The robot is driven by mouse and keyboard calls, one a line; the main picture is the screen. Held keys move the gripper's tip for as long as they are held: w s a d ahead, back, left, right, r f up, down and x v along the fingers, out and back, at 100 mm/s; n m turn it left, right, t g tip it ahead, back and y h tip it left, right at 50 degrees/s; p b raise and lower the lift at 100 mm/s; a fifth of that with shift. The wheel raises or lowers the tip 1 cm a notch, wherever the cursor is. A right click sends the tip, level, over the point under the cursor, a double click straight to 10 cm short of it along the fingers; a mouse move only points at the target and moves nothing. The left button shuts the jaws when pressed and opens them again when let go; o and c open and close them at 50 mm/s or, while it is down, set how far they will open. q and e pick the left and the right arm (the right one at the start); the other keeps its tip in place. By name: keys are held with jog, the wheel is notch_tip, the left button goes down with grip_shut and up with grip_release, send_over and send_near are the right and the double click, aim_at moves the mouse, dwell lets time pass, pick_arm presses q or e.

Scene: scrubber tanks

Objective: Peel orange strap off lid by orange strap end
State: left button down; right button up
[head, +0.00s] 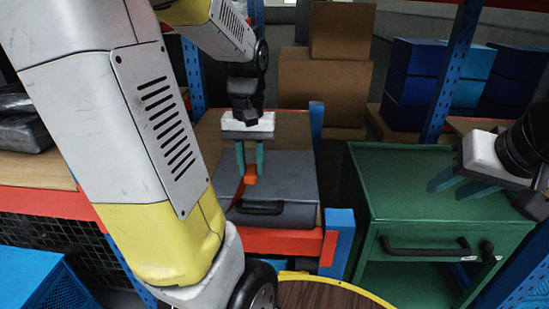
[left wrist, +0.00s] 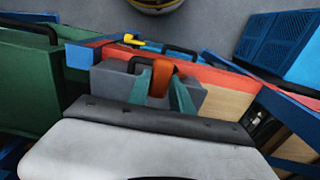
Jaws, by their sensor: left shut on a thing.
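The orange strap (head: 250,179) shows between the teal fingertips of my left gripper (head: 246,172), over the grey case's lid (head: 290,172). A thin orange part runs from there down and left toward the lid's front edge. In the left wrist view the orange strap end (left wrist: 160,78) sits between the two fingers, and the grey lid (left wrist: 108,82) is behind them. Whether the strap's far part still touches the lid is unclear. My right gripper (head: 452,187) has its teal fingers apart, empty, above the green cabinet.
The case has a black handle (head: 258,208) at its front and sits on an orange-edged shelf (head: 275,241). A green cabinet (head: 420,195) with black handles stands right. Blue posts flank the shelf. Cardboard boxes (head: 325,85) and blue bins (head: 415,75) stand behind.

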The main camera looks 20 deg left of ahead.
pick_arm(q)
jog(key=a, duration=0.1)
jog(key=s+a+r, duration=0.1)
jog(key=a, duration=0.3)
jog(key=shift+s+a+r, duration=0.15)
jog(key=shift+s+r, duration=0.05)
jog(key=shift+s, duration=0.05)
dwell(0.4)
jog(key=s+a, duration=0.2)
jog(key=a, duration=0.4)
jog(key=shift+a, duration=0.35)
dwell(0.3)
jog(key=s+a, duration=0.2)
jog(key=a, duration=0.4)
jog(key=shift+a, duration=0.35)
dwell(0.5)
jog(key=s+a, duration=0.1)
jog(key=a, duration=0.5)
jog(key=shift+s+a, duration=0.35)
jog(key=shift+s, duration=0.05)
dwell(0.4)
